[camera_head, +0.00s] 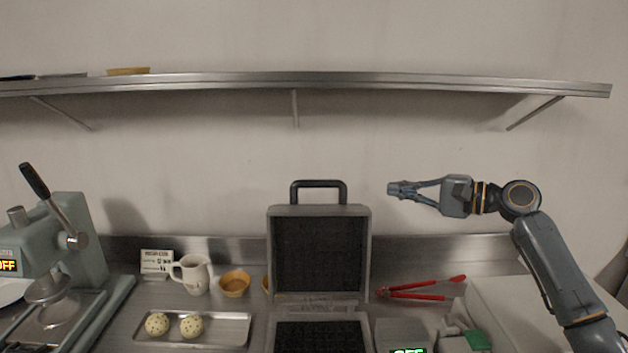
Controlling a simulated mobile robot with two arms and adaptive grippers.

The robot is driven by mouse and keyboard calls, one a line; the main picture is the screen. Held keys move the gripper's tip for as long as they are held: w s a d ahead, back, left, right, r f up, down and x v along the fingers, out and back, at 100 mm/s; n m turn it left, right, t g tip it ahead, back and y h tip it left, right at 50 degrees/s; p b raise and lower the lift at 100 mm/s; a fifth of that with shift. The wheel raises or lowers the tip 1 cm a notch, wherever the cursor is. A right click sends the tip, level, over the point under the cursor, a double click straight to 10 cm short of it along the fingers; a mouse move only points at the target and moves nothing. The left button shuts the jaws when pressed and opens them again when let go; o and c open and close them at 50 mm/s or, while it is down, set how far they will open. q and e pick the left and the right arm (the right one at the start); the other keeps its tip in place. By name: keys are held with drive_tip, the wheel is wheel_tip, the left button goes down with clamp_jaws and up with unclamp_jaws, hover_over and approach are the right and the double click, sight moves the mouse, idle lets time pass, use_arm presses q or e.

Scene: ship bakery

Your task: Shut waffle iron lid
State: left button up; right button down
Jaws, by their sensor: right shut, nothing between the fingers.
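The waffle iron stands at the bottom centre of the head view, with its lid (372,240) raised upright and its dark inner plate facing me. A dark handle (319,184) sits on the lid's top edge. The lower plate (319,337) lies open below and is cut off by the picture's bottom edge. My right gripper (393,189) is shut and empty. It is to the right of the handle, at about the same height in the picture, apart from the lid. My left gripper is not in view.
Red tongs (420,289) lie right of the iron. A small jug (194,274), an orange bowl (234,283) and a metal tray (232,331) with two speckled balls are left of it. A lever machine (65,240) stands far left. A steel shelf (300,82) spans the wall above.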

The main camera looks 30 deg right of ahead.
use_arm(q)
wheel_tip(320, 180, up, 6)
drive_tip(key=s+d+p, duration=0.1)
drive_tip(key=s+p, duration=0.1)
drive_tip(key=p, duration=0.4)
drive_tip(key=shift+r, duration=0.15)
use_arm(e)
drive_tip(key=w+a, duration=0.5)
drive_tip(key=a, duration=0.3)
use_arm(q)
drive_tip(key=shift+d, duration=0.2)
